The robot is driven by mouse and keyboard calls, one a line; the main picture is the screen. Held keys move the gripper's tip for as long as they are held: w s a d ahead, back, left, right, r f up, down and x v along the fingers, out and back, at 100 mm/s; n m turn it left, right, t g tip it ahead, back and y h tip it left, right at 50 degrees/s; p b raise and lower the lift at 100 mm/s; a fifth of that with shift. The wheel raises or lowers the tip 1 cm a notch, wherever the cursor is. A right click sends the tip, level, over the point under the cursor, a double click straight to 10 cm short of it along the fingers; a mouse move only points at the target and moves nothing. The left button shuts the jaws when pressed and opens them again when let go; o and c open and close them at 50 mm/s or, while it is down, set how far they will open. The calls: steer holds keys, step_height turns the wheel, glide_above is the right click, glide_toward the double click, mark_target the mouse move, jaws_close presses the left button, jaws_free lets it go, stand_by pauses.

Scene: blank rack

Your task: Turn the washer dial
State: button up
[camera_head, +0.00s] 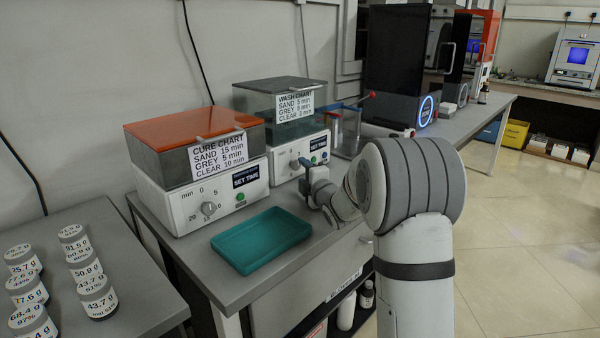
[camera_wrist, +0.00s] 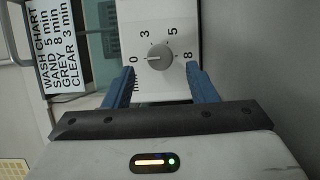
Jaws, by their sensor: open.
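The washer (camera_head: 283,158) is the white box with a grey see-through lid and a wash chart label (camera_head: 294,108). Its round grey dial (camera_wrist: 160,57) sits on the front face, with 0, 3, 5 and 8 printed around it. The dial's light mark appears to point toward 0. My gripper (camera_wrist: 160,69) is open, its blue fingers on either side below the dial in the wrist view; I cannot tell whether they touch it. In the head view my gripper (camera_head: 303,164) is at the washer's front and partly hides the dial.
The curing box (camera_head: 152,196) with an orange lid and its own dial (camera_head: 209,208) stands left of the washer. A teal tray (camera_head: 236,266) lies in front on the bench. Weighed jars (camera_head: 98,300) stand on the left table. A black printer (camera_head: 395,60) stands behind right.

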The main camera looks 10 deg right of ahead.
mark_target(297, 166)
steer(key=shift+x, duration=1.8)
steer(key=c, duration=1)
steer(key=shift+o, duration=0.2)
